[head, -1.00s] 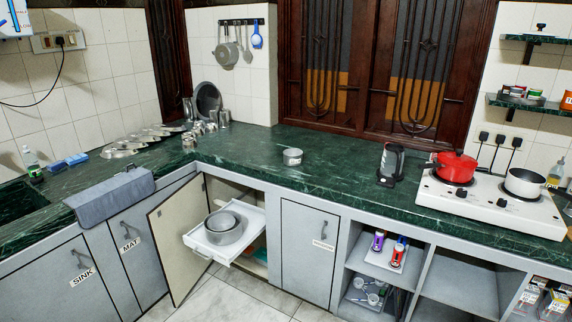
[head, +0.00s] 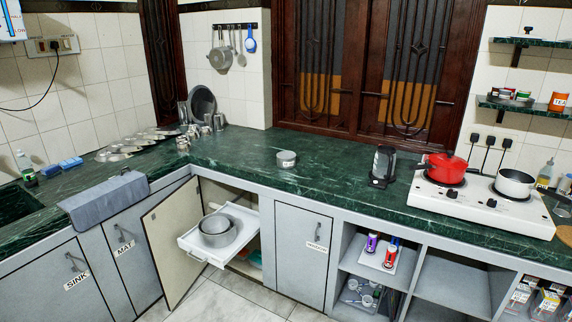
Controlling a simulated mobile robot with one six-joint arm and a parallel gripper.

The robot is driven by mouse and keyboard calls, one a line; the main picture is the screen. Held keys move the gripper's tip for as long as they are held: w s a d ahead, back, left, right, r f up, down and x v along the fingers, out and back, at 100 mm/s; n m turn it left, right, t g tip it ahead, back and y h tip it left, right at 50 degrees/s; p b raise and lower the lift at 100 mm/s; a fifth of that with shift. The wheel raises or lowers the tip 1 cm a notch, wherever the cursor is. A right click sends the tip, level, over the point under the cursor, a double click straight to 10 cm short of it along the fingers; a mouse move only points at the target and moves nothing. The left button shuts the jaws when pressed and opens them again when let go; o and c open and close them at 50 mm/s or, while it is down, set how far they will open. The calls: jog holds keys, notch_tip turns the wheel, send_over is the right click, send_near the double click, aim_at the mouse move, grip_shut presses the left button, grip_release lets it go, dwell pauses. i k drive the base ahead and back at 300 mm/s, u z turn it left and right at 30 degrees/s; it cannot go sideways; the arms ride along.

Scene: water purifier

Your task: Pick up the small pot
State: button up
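A small grey metal pot (head: 286,159) stands upright on the green marble counter, near the middle. Two more grey pots sit in the pulled-out white drawer below: a larger pot (head: 222,238) with a smaller one (head: 215,224) resting in it. The frames do not show which pot is the one meant. My gripper is not in view.
The green counter (head: 330,180) is clear around the small grey pot. An open cabinet door (head: 172,245) and the white drawer (head: 258,216) stick out below. A black kettle-like appliance (head: 383,165) stands left of the white stove (head: 480,205). A grey cloth (head: 105,200) hangs over the left edge.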

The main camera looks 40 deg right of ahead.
aim_at(286, 160)
jog(key=z, duration=0.05)
jog(key=i, duration=0.95)
jog(key=u, duration=0.05)
